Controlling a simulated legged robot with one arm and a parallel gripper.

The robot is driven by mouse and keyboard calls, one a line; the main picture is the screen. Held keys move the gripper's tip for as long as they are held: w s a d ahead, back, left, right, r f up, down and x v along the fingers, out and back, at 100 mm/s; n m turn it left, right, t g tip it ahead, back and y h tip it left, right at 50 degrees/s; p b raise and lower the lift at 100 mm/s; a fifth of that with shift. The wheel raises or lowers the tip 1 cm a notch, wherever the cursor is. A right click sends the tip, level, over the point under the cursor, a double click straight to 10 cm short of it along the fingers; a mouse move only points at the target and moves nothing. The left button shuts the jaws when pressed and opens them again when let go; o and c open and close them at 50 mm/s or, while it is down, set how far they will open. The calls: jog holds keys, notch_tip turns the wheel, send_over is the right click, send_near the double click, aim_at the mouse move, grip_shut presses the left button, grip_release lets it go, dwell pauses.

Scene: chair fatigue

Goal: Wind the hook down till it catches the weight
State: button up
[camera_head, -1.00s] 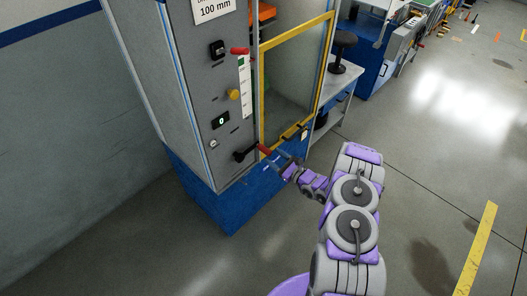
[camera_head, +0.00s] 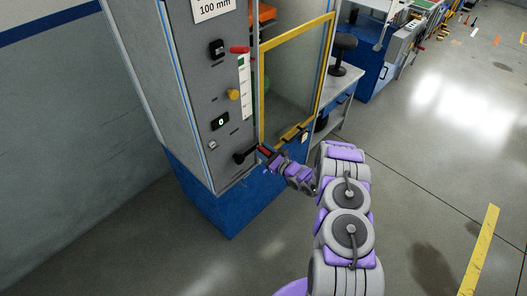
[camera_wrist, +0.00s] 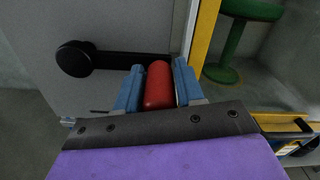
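A black crank on the grey machine panel has a round hub (camera_wrist: 75,58) and a flat arm (camera_wrist: 133,60) reaching right to a red handle (camera_wrist: 159,86). In the head view its hub (camera_head: 240,158) is low on the panel. My gripper (camera_head: 267,153) is at the handle. In the wrist view its two blue fingers (camera_wrist: 157,85) stand on either side of the red handle, close to it, with a narrow gap on the right. I see neither hook nor weight in any view.
A yellow-framed clear door (camera_head: 297,83) stands right of the panel. Behind it is a green stool (camera_wrist: 235,38). The panel also carries a red lever (camera_head: 239,50), a yellow knob (camera_head: 233,95) and a display reading 0 (camera_head: 220,121). A grey bench (camera_head: 342,78) stands to the right.

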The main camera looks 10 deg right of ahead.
grip_shut()
dwell(0.3)
jog(key=shift+a+r+n+p, duration=0.1)
jog(key=shift+r+n+p, duration=0.65)
jog(key=shift+r+n, duration=0.5)
jog(key=shift+w, duration=0.1)
